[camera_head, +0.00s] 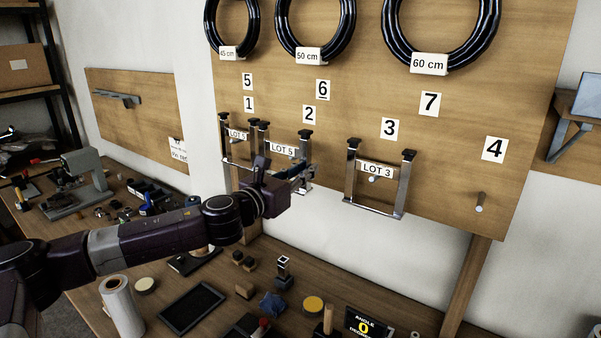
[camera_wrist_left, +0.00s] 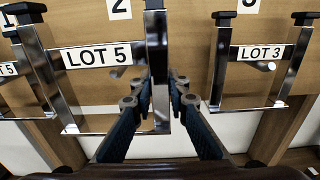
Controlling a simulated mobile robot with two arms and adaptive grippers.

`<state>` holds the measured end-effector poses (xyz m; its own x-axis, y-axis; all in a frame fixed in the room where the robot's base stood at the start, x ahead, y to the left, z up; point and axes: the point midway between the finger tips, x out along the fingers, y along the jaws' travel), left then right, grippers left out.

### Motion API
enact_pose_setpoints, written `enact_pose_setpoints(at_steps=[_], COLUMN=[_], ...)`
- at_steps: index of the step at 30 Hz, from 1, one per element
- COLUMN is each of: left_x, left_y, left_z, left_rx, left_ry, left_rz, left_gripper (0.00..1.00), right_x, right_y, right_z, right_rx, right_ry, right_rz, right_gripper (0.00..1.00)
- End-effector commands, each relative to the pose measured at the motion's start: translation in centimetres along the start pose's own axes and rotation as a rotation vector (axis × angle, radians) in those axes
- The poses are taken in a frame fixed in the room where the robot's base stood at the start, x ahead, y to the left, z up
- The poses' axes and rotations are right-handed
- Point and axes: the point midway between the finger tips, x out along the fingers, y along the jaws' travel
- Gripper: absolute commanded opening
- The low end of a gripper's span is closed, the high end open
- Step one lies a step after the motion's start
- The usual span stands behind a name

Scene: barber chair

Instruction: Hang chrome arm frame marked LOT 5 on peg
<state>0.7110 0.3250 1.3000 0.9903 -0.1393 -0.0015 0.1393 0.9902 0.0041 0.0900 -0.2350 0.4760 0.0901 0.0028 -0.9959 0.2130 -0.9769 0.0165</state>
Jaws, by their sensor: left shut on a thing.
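The chrome arm frame marked LOT 5 (camera_head: 282,149) is upright at the board below number 2, with black caps on its two posts. It also shows in the left wrist view (camera_wrist_left: 98,55). My left gripper (camera_head: 302,176) is shut on its right post, seen close up between the fingertips in the wrist view (camera_wrist_left: 162,88). A rounded end shows just below its label in the wrist view; I cannot tell whether the frame rests on that peg. A bare peg (camera_head: 479,204) sticks out below number 4. My right gripper is not in view.
A chrome frame marked LOT 3 (camera_head: 377,170) hangs below number 3. Another labelled frame (camera_head: 237,135) stands close left, below number 1, partly overlapped. Black hoses (camera_head: 315,55) hang above. The bench (camera_head: 225,275) below holds small parts, a tray and a roll.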

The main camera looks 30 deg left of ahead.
Motion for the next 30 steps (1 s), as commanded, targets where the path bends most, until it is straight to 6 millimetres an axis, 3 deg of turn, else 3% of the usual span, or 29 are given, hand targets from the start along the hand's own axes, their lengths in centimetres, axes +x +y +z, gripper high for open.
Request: enact_pose_setpoints(at_steps=[30], left_x=[5.8], left_y=[0.0], left_z=[0.3], left_rx=[0.002], left_ry=[-0.006], left_rz=[0.0], left_gripper=[0.0], right_x=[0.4], right_y=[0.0], right_z=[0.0], right_rx=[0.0], right_ry=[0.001], right_rz=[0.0], right_gripper=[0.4])
